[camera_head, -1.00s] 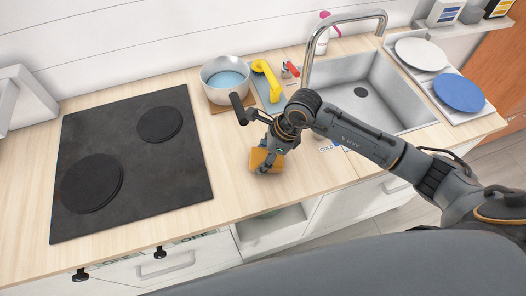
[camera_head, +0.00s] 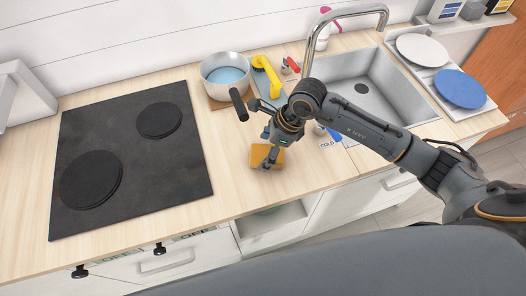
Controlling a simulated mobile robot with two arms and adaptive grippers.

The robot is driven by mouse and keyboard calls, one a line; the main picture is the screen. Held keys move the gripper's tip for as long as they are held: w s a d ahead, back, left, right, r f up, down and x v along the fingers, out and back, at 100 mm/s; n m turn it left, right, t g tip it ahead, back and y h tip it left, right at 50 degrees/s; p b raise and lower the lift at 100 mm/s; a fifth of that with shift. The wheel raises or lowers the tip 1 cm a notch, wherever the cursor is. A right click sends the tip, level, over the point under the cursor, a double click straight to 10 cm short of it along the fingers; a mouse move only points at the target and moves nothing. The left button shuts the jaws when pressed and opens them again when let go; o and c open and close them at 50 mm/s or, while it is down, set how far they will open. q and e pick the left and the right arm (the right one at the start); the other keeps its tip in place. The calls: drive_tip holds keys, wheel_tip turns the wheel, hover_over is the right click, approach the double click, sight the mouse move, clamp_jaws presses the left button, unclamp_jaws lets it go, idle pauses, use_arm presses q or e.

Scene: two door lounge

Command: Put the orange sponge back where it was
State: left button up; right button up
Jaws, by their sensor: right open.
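The orange sponge (camera_head: 260,152) lies on the wooden counter between the cooktop and the sink, near the counter's front. My right gripper (camera_head: 268,161) is open, with its fingers pointing down over the right part of the sponge. The fingers hide part of it, and I cannot tell whether they touch it. My left gripper is not in view.
A black cooktop (camera_head: 133,190) fills the left of the counter (camera_head: 225,190). A pot (camera_head: 224,89) with blue contents, a yellow object (camera_head: 267,75) and a small red-topped item (camera_head: 292,66) stand behind. The sink (camera_head: 380,97) and a rack with plates (camera_head: 459,91) are at right.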

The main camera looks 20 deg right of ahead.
sight(280, 154)
drive_tip(key=b+v, duration=0.3)
drive_tip(key=v, duration=0.7)
drive_tip(key=shift+d+r, duration=0.1)
idle(1.1)
